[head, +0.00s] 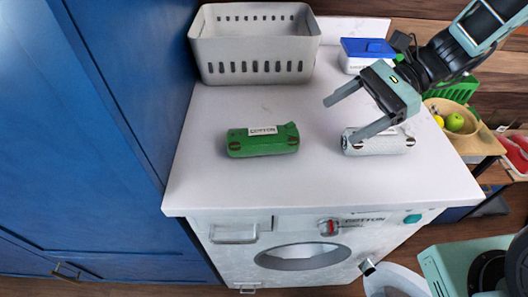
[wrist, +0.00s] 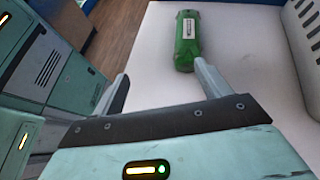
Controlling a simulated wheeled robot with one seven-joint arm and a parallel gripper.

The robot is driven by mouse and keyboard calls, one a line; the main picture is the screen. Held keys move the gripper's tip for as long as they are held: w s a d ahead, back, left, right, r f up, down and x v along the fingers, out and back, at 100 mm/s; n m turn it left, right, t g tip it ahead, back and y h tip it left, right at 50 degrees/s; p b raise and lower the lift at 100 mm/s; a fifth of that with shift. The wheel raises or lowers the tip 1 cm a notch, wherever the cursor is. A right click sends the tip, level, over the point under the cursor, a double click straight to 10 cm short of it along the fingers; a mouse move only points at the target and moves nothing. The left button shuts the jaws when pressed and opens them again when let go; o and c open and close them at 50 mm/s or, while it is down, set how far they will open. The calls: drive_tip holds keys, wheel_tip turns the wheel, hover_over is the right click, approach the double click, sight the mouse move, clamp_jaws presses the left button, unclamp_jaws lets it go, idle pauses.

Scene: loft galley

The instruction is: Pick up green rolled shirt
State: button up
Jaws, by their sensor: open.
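The green rolled shirt (head: 264,146) lies on the white countertop, left of centre in the head view, with a white label on it. My gripper (head: 339,118) is open and empty, to the right of the green shirt in the head view and apart from it. In the wrist view the green rolled shirt (wrist: 187,42) lies beyond my open fingertips (wrist: 160,78), slightly right of the middle between them. Nothing is between the jaws.
A white patterned roll (head: 378,142) lies right of the green one, near one finger in the picture. A grey basket (head: 254,45) stands at the back left and a blue-lidded box (head: 366,53) at the back. The countertop (head: 210,185) around the green shirt is clear; a washing machine (head: 300,255) sits below.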

drive_tip(key=w+m, duration=0.1)
drive_tip(key=w+d+f+m+t+y, duration=0.1)
drive_tip(key=w+d+m, duration=0.1)
drive_tip(key=shift+w+f+t+y, duration=0.2)
drive_tip(key=shift+w+t+y, duration=0.1)
drive_tip(key=shift+t, duration=0.1)
approach(274, 135)
drive_tip(key=a+f, duration=0.2)
drive_tip(key=a, duration=0.1)
drive_tip(key=shift+w+f, duration=0.3)
drive_tip(key=shift+w, duration=0.05)
drive_tip(key=shift+p+x, duration=0.35)
drive_tip(key=shift+x, duration=3.05)
drive_tip(key=shift+w+r, duration=0.1)
drive_tip(key=c, duration=1.2)
